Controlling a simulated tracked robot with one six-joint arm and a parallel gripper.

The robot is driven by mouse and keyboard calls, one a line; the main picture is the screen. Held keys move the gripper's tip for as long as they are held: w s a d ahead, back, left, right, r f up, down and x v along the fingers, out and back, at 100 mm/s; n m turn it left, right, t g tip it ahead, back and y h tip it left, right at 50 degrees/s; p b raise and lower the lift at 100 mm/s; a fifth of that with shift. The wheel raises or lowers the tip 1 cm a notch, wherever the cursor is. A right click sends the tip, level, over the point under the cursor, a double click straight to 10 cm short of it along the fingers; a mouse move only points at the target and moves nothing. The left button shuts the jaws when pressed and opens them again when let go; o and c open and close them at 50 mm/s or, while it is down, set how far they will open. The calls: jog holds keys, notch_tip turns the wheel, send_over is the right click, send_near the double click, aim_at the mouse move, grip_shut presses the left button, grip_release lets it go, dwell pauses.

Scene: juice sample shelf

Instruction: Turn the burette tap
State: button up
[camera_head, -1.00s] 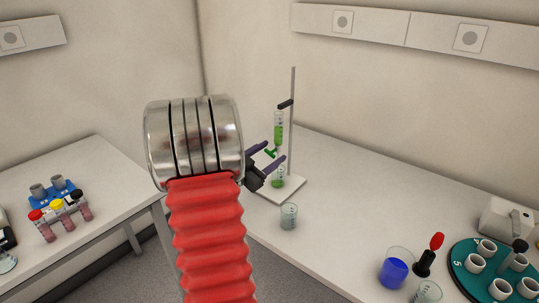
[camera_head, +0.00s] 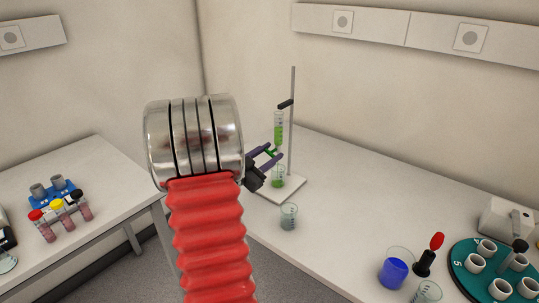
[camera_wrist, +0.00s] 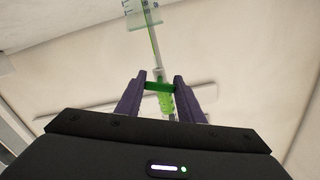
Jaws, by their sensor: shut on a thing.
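The burette (camera_head: 278,130), a clear tube with green liquid, is held upright by a clamp on a metal stand (camera_head: 292,115). Its green tap (camera_wrist: 160,86) lies crosswise between the purple fingers of my gripper (camera_wrist: 160,92) in the wrist view. My gripper (camera_head: 270,156) is shut on the tap, coming in from the left in the head view. A beaker (camera_head: 278,177) with green liquid stands on the white stand base below the burette. My red arm hides part of the bench's left end in the head view.
An empty beaker (camera_head: 289,216) stands on the bench in front of the stand base. A blue-filled beaker (camera_head: 396,268), a red-topped dropper bottle (camera_head: 428,254) and a teal round tray (camera_head: 460,277) with cups are at the right. A tube rack is on the left table.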

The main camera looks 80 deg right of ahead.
jog(key=shift+m, duration=0.4)
jog(key=o, duration=1.1)
jog(key=shift+c, duration=0.2)
jog(key=shift+a, duration=0.1)
jog(key=v, duration=1.3)
jog(key=shift+w+a, duration=0.2)
jog(key=shift+a, duration=0.05)
